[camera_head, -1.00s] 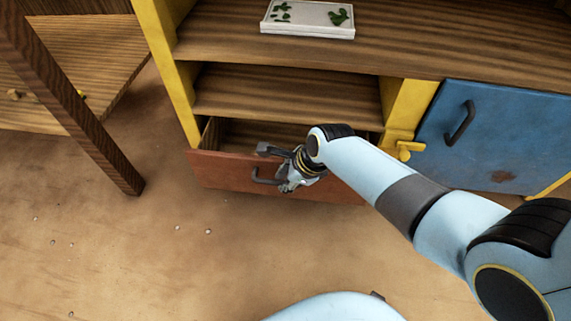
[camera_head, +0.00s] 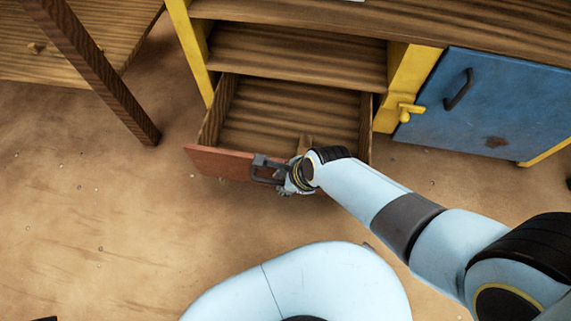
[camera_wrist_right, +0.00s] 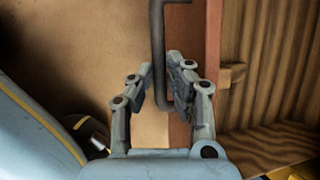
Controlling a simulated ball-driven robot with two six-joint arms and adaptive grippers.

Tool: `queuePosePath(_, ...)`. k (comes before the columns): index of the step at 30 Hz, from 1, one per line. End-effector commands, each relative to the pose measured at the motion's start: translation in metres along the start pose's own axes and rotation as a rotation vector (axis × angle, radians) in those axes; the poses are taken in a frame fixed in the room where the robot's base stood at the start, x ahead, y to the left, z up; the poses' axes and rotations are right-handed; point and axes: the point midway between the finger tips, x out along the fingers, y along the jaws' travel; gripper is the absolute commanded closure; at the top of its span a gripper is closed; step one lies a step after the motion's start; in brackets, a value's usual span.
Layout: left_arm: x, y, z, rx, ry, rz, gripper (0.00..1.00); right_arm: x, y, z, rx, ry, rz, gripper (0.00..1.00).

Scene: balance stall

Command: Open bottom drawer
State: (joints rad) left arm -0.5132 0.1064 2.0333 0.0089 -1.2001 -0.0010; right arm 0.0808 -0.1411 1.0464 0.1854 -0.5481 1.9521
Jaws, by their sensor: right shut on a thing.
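The bottom drawer (camera_head: 240,110) is pulled well out of the wooden cabinet, and its wooden inside shows. Its red-brown front (camera_head: 212,162) carries a dark handle (camera_head: 258,166). My right gripper (camera_head: 276,178) is at the handle, in front of the drawer. In the right wrist view the two fingers (camera_wrist_right: 162,78) are on either side of the dark handle bar (camera_wrist_right: 157,40), shut on it. The drawer's front panel (camera_wrist_right: 207,50) stands just right of the bar there. My forearm hides the right part of the drawer front. My left gripper is not in view.
An open shelf (camera_head: 300,55) lies above the drawer. To the right are a yellow latch (camera_head: 408,110) and a shut blue door (camera_head: 470,110) with a dark handle. A dark wooden leg (camera_head: 100,80) stands at left. The floor (camera_head: 90,230) in front is mostly clear.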

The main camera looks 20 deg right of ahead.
Motion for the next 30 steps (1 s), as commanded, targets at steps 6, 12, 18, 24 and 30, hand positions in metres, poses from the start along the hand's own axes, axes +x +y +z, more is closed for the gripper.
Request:
queuePosePath(6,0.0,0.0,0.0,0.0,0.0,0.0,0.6,0.0,0.0,0.0,0.001,-0.001,0.001,1.0)
queuePosePath(12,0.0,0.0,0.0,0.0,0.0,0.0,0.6,0.0,0.0,0.0,0.001,0.0,0.0,0.76)
queuePosePath(18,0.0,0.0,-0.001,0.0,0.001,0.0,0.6,0.0,0.0,0.0,0.0,0.0,0.0,0.76)
queuePosePath(24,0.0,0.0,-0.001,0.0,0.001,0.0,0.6,-0.013,0.0,0.0,0.001,-0.002,-0.001,0.76)
queuePosePath(30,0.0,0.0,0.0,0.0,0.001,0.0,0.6,-0.048,0.001,0.0,0.0,-0.001,-0.001,0.76)
